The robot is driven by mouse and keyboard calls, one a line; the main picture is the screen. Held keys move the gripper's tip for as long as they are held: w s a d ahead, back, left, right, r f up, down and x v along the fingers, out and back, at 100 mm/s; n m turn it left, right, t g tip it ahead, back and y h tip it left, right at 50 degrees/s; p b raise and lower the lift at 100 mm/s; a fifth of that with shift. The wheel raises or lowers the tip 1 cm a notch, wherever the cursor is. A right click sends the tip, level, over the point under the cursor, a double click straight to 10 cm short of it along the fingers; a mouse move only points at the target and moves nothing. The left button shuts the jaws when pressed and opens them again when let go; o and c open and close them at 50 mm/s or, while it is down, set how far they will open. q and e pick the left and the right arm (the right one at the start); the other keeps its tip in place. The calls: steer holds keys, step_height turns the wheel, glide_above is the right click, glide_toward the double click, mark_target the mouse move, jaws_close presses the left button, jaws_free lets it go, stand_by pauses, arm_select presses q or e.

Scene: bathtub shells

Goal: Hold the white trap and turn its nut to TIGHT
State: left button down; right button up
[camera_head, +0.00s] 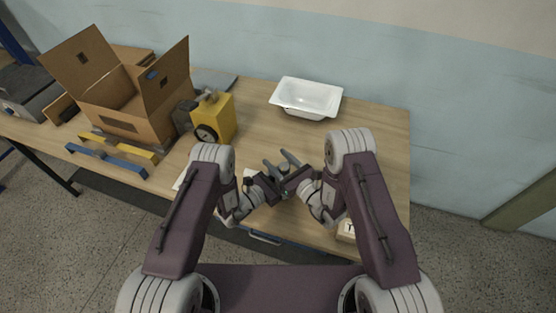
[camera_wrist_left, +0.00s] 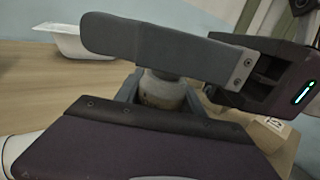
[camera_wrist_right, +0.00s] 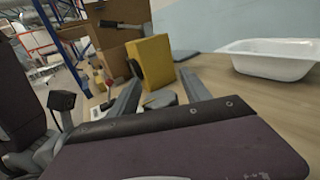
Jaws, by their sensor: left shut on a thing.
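The white trap (camera_wrist_left: 165,90) shows in the left wrist view as an upright whitish cylinder with a greyer top. My left gripper (camera_head: 277,178) is shut on it near the table's front edge. My right gripper (camera_head: 281,161) comes in from the right, its two grey fingers apart, one on each side of a dark greenish round top (camera_head: 284,168). In the left wrist view one right finger crosses in front of the trap's top. The fingers hide most of the trap, and I cannot make out the nut's marks.
A white basin (camera_head: 306,97) stands at the back right. A yellow box with a dial (camera_head: 220,115) and an open cardboard box (camera_head: 130,105) stand left. Blue (camera_head: 105,159) and yellow bars lie in front of them. A small lettered box (camera_head: 346,231) is at the front right.

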jaws_close()
steer(key=n+g+y, duration=0.2)
steer(key=g, duration=0.1)
steer(key=shift+s+a+n+y, duration=0.2)
steer(key=shift+n+y, duration=0.1)
steer(key=shift+y, duration=0.1)
steer(key=shift+s+a+n+g+y, duration=0.1)
steer(key=shift+s+n+g+y, duration=0.05)
steer(key=shift+n+g+y, duration=0.4)
steer(key=shift+s+a+n+g+y, duration=0.2)
steer(key=shift+n+g, duration=0.25)
steer(key=shift+g, duration=0.3)
steer(key=shift+d, duration=0.1)
steer(key=shift+o, duration=0.4)
jaws_free()
steer(key=v, duration=1.2)
steer(key=shift+f, duration=0.15)
